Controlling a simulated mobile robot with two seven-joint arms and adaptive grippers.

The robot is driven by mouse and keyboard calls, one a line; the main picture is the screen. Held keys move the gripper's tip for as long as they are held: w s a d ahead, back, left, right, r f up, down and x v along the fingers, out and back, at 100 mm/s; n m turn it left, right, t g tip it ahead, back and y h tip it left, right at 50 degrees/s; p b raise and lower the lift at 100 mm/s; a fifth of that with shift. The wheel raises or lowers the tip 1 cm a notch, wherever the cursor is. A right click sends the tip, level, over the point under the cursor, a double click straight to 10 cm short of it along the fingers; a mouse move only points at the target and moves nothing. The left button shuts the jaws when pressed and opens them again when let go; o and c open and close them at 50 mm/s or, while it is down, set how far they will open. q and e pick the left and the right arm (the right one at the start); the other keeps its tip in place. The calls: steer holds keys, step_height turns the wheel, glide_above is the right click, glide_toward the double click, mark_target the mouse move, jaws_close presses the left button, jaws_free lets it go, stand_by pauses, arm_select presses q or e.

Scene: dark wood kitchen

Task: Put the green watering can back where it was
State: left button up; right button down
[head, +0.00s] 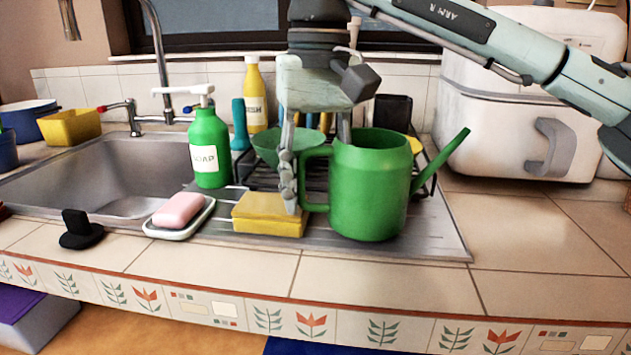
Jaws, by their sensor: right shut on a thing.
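The green watering can (370,190) is upright over the right part of the steel drainboard (437,236), its handle to the left and spout to the right. I cannot tell whether its base touches the board. My right gripper (316,165) points down from above and is shut on the watering can at its handle side. One finger shows left of the handle; the other is partly hidden by the can. My left gripper is not in view.
A yellow sponge (268,214) lies just left of the can, with pink soap on a dish (153,229) beyond. A green soap bottle (210,150) stands by the sink (95,170). A green bowl (277,148) sits behind. Tiled counter at right is clear before a white appliance (480,140).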

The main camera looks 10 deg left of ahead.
steer(key=c, duration=1.2)
jaws_free()
steer(key=o, duration=0.3)
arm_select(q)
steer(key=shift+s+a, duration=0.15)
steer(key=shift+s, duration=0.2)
arm_select(e)
steer(key=shift+r, duration=0.4)
step_height(320, 180, up, 11)
steer(key=shift+d+r+p, duration=0.1)
steer(key=shift+r+p, duration=0.05)
steer(key=shift+p, duration=0.95)
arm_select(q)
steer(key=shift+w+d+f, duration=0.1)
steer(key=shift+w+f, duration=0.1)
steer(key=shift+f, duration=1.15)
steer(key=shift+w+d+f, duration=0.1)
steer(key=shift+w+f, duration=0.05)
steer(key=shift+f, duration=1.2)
arm_select(e)
steer(key=shift+r, duration=0.55)
